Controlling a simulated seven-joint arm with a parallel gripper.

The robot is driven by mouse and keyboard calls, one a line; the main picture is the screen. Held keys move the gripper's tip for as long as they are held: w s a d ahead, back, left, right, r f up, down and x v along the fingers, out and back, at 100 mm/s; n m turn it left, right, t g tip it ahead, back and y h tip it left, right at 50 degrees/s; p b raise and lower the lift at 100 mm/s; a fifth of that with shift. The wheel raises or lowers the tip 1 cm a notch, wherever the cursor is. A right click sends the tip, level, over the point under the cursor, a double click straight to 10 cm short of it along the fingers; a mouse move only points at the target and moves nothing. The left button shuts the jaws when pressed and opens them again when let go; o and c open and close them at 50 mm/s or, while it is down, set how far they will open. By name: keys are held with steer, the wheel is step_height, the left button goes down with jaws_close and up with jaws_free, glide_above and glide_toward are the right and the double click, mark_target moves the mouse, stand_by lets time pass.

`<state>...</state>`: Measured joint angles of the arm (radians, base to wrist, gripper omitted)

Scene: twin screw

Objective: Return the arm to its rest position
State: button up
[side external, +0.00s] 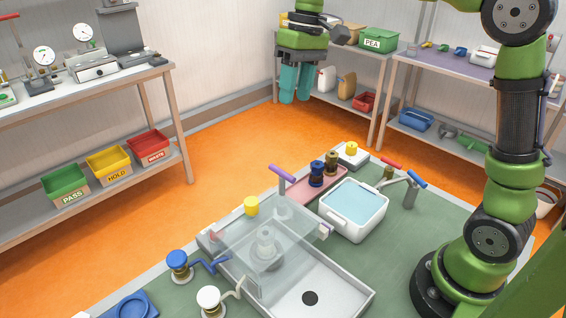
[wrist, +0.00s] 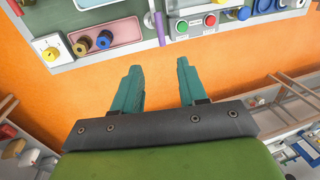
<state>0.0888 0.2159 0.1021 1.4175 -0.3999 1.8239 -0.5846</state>
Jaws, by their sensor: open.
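My gripper (side external: 296,84) hangs high above the orange floor, beyond the far edge of the green-topped table, with its teal fingers pointing down. In the wrist view the two teal fingers (wrist: 160,88) stand well apart with nothing between them. The gripper is clear of the table and touches nothing that I can see.
The green table (side external: 437,228) carries a clear-covered metal tray (side external: 345,287), a white tub of blue liquid (side external: 354,206), a pink tray (side external: 303,193) with two spools, and several valves. Shelves (side external: 348,53) stand behind the gripper. Open floor (side external: 225,140) lies left.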

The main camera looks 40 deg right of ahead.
steer(key=s+f+m+t, duration=0.2)
steer(key=s+t, duration=0.1)
steer(key=s, duration=0.5)
steer(key=s+f+m+t, duration=0.2)
steer(key=s+f+t, duration=0.1)
steer(key=s, duration=0.5)
steer(key=shift+s+d+t, duration=0.2)
steer(key=shift+s+t, duration=0.2)
steer(key=shift+t, duration=0.2)
